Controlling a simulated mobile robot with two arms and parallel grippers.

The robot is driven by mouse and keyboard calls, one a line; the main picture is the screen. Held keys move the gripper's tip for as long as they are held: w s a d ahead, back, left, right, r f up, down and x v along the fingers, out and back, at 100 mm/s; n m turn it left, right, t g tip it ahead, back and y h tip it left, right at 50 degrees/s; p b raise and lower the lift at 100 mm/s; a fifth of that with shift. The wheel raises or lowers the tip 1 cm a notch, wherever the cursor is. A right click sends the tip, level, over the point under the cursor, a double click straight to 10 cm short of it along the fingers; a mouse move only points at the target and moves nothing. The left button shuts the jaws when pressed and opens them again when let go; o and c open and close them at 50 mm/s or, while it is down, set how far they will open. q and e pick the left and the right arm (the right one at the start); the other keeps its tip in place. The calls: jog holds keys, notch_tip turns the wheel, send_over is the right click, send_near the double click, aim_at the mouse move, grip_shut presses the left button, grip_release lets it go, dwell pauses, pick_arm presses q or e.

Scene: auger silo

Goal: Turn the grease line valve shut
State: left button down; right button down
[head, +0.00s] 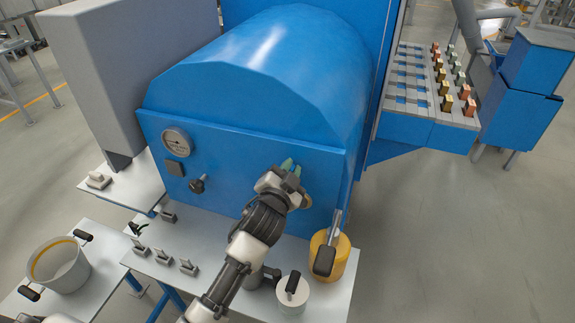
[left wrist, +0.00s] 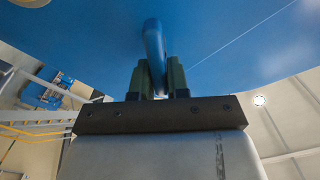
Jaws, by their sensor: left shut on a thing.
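My left gripper (head: 291,168) is at the blue front panel of the machine, on its right half. In the left wrist view its two green fingers (left wrist: 157,76) are shut on a blue handle (left wrist: 153,45), which stands out from the blue surface. The handle appears to be that of the grease line valve. In the head view the gripper hides most of the valve, and a small brass-coloured part shows beside the wrist. I cannot tell the handle's angle to its line. My right gripper is not in view.
A round gauge (head: 177,142) and a black knob (head: 197,185) are on the panel's left. A yellow container (head: 343,262) and a white lidded pot (head: 292,297) stand below right on the white table (head: 215,250). A pot (head: 60,265) stands at the far left.

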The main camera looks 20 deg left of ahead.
pick_arm(q)
jog(key=m, duration=0.3)
jog(key=m+p, duration=0.1)
jog(key=m, duration=0.1)
jog(key=shift+d+f+m, duration=0.3)
jog(key=shift+f, duration=0.1)
jog(key=shift+d+f+m, duration=0.1)
jog(key=shift+f+m, duration=0.1)
jog(key=shift+m, duration=0.9)
jog(key=shift+f+m, duration=0.2)
jog(key=shift+m, duration=0.9)
jog(key=c, duration=1.1)
grip_release()
jog(key=shift+c, duration=0.2)
jog(key=s+b, duration=0.1)
jog(key=s, duration=0.9)
jog(key=shift+s+a+b, duration=0.2)
jog(key=shift+s+b, duration=0.2)
